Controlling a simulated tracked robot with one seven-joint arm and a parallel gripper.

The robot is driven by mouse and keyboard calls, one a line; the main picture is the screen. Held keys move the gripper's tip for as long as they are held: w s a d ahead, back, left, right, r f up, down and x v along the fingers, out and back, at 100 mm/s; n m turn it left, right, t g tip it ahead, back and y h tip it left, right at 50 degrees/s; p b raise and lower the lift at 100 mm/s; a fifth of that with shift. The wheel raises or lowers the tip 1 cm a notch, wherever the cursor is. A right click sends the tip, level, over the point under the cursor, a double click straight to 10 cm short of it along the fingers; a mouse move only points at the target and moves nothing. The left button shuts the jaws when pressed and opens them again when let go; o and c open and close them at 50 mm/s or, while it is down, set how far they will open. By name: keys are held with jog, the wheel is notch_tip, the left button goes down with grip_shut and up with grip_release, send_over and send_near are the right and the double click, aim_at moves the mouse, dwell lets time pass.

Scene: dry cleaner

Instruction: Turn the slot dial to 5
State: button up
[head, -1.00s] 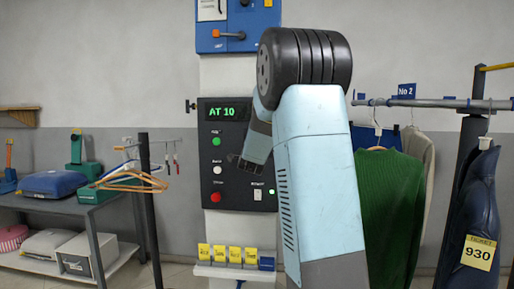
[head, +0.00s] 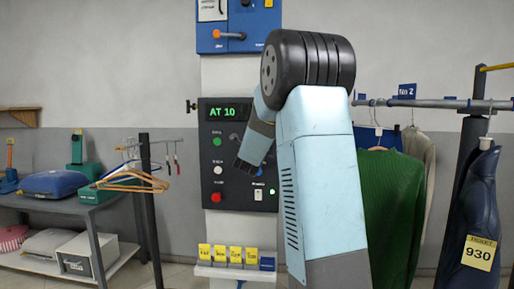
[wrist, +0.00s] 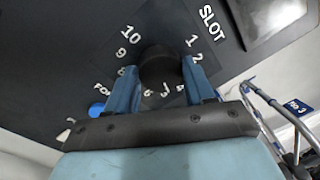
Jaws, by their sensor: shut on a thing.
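The slot dial (wrist: 160,68) is a dark round knob on the black control panel (wrist: 60,70), ringed by white numbers, with the word SLOT at its upper right. In the wrist view my gripper (wrist: 163,88) has a blue finger on each side of the knob, shut on it. The numbers 10, 9, 1 and 2 are readable; lower ones are partly hidden by the knob and fingers. I cannot make out a pointer. In the head view my arm hides the dial. The green display (head: 224,112) reads AT 10.
Green, white and red buttons (head: 216,197) run down the panel's left side. A white switch (head: 258,195) and small green light (head: 272,191) are below my gripper. Yellow tags (head: 220,254) stand on a ledge beneath. A green sweater (head: 388,210) hangs at right.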

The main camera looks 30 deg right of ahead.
jog(key=shift+d+f+m, duration=0.1)
jog(key=shift+f+m, duration=0.2)
jog(key=shift+m, duration=0.9)
jog(key=o, duration=0.8)
jog(key=shift+c, duration=0.2)
jog(key=shift+o, duration=1.3)
jog(key=shift+r, duration=0.15)
jog(key=v, duration=1.3)
jog(key=shift+s+a, duration=0.2)
jog(key=shift+a, duration=0.2)
